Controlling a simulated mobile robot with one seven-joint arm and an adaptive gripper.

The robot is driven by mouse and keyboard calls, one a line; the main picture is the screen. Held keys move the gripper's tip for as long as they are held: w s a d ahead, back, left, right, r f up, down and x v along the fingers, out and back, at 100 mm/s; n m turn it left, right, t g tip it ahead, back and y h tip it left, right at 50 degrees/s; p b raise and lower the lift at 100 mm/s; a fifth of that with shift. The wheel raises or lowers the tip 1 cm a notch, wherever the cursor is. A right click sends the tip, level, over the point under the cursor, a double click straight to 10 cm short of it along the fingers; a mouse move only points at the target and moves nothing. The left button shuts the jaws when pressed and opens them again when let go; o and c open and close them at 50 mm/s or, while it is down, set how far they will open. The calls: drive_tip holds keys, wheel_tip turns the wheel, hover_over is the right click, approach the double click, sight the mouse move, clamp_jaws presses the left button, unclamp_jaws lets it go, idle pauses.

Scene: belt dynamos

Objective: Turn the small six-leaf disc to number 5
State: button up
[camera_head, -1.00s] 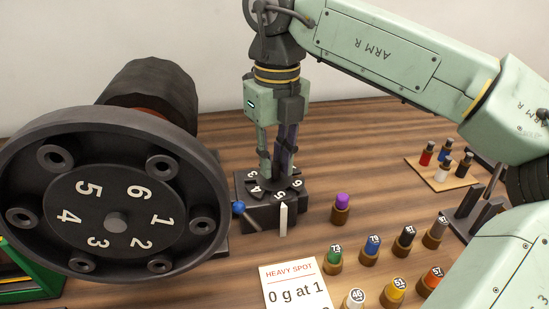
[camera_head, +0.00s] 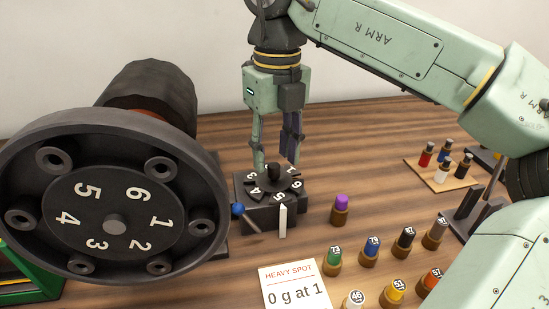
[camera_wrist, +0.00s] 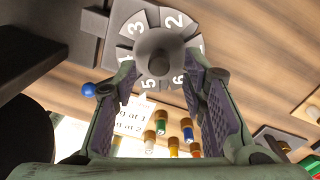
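The small six-leaf disc (camera_head: 266,189) is dark with white numbers and sits on a dark block (camera_head: 256,212). Its number 5 faces the white upright pointer (camera_head: 283,221) at the block's front. The disc's central knob (camera_head: 274,172) stands free. In the wrist view the disc (camera_wrist: 141,45) shows 2 at the top and 5 and 6 at the bottom, with the knob (camera_wrist: 160,64) between the fingers in the picture. My gripper (camera_head: 276,162) is open and empty, just above and behind the knob. In the wrist view both fingers are well apart.
A large dark flanged wheel (camera_head: 150,185) numbered 1 to 6 fills the left. A blue ball-ended lever (camera_head: 238,209) juts out beside the block. A purple-topped peg (camera_head: 341,204), several numbered pegs and a "HEAVY SPOT" card (camera_head: 290,292) stand right and in front.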

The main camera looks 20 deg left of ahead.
sight(275, 164)
wheel_tip(275, 164, up, 6)
drive_tip(key=shift+f, duration=0.25)
drive_tip(key=shift+f, duration=0.1)
idle(0.7)
